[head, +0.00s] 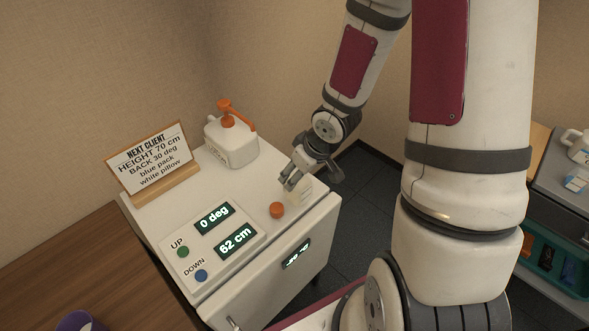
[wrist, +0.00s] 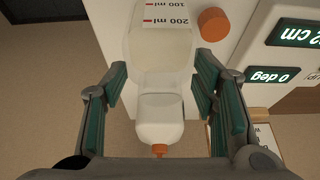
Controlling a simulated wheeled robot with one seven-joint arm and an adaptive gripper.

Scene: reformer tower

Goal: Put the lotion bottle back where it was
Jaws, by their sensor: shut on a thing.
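The lotion bottle (wrist: 160,55) is whitish, with 100 ml and 200 ml marks and an orange tip. In the wrist view its narrower upper part lies between the fingers of my gripper (wrist: 163,95), which is shut on it. The bottle's body extends away from the wrist camera. In the head view my gripper (head: 312,178) is over the right side of the white cabinet top (head: 200,180). Only a pale part of the bottle (head: 304,193) shows below the fingers. I cannot tell whether its base touches the top.
A white jug with an orange pump (head: 232,148) stands behind and left of my gripper. An orange knob (head: 277,210) is close to the held bottle. A sign (head: 150,160), displays (head: 235,240) and two buttons occupy the left side. Dark floor (head: 375,180) lies right of the cabinet.

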